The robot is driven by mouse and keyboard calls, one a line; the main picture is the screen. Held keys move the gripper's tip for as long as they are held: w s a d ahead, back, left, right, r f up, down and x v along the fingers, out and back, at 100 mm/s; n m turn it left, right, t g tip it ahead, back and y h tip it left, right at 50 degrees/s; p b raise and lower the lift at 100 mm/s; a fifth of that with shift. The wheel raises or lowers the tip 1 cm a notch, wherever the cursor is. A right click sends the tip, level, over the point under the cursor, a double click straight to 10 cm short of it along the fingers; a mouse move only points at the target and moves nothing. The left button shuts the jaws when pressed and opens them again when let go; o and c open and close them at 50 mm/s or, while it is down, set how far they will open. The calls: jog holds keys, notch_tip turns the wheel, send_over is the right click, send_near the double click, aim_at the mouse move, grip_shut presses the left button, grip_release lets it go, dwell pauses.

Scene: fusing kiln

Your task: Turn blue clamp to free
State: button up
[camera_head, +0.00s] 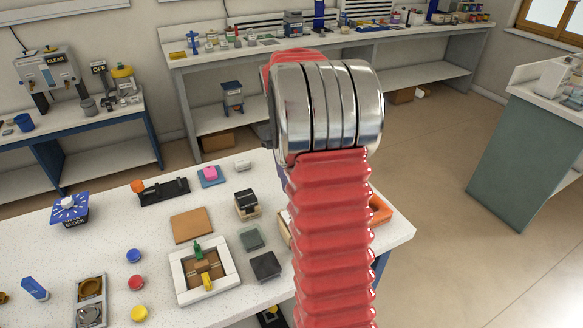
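A small blue block with white ray marks and a pale knob, which looks like the blue clamp (70,208), stands at the left end of the near white worktop (110,240). Lettering low on its front looks like "LOCK", but it is small and partly unclear. My red ribbed arm with metal rings rises at the right of the middle, well apart from the clamp. My gripper does not show, so its fingers cannot be seen.
On the worktop are a white frame (176,275) with green and yellow pieces, a black rack (163,192), a cork square (192,225) and red, blue and yellow buttons. A bench with a machine marked "CLEAR" (48,72) stands behind left. Floor at right is clear.

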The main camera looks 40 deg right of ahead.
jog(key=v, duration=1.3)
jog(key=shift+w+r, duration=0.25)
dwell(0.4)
